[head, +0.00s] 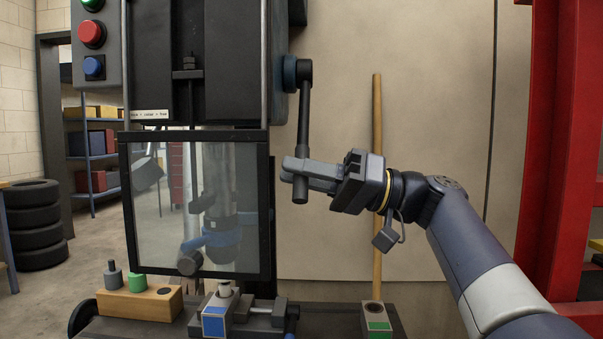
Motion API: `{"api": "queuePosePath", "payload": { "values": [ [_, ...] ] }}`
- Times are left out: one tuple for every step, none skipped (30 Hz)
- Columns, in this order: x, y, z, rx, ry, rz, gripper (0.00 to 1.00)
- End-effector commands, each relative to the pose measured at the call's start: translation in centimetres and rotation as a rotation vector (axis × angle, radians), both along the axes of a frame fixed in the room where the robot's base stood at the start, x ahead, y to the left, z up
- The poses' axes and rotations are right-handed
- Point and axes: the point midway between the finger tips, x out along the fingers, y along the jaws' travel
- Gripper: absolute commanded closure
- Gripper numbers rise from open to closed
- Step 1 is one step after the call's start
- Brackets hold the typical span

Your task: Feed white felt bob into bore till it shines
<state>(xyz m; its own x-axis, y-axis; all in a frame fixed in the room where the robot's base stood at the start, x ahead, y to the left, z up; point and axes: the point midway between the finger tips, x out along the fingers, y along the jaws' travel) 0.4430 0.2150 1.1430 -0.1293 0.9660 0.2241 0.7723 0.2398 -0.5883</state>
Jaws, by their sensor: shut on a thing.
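My gripper (305,174) is shut on the dark feed lever (304,125), near its lower end. The lever hangs almost straight down from a hub at the machine's right side. Below the clear guard, a blue-labelled block (213,315) sits in a vise (262,313). A pale, whitish piece (224,289) shows at the top of this block; it may be the white felt bob, but I cannot tell how deep it sits. The bore's inside is hidden. The guard (160,215) is down, and shapes in it blur the view of the spindle.
A wooden rack (135,304) at left holds a grey bob (113,275) and a green bob (138,281), with a dark hole at right. A green-labelled block (376,319) stands at right. A control box (93,45) is upper left. A red frame (552,150) stands at right.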

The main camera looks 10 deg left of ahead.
Motion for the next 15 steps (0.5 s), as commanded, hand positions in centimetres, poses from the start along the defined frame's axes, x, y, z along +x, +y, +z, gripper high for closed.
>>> {"api": "queuePosePath", "payload": {
  "values": [
    [-0.01, 0.0, -0.05, -0.002, 0.0, 0.001, 1.0],
    [-0.01, 0.01, -0.04, -0.002, 0.0, 0.001, 1.0],
    [-0.01, 0.01, -0.04, -0.002, 0.0, 0.001, 1.0],
    [-0.01, 0.0, -0.05, -0.002, 0.0, 0.001, 1.0],
    [-0.02, 0.0, -0.04, -0.002, 0.001, 0.001, 1.0],
    [-0.01, 0.01, -0.03, -0.002, 0.001, 0.0, 0.77],
    [-0.01, 0.01, -0.03, -0.001, 0.001, 0.001, 0.75],
    [-0.01, 0.01, -0.03, -0.001, 0.001, 0.001, 0.72],
    [-0.01, 0.0, -0.02, -0.001, 0.001, 0.001, 0.69],
    [-0.01, 0.0, -0.02, -0.001, 0.001, 0.001, 0.66],
    [-0.01, 0.0, 0.0, -0.001, 0.001, 0.001, 0.64],
    [-0.01, 0.0, 0.0, 0.0, 0.001, 0.0, 0.61],
    [-0.01, 0.0, 0.0, 0.0, 0.001, 0.0, 0.6],
    [-0.01, 0.0, 0.0, 0.0, 0.001, 0.0, 0.6],
    [-0.02, 0.0, 0.01, 0.0, 0.001, 0.0, 0.6]
  ]
}}
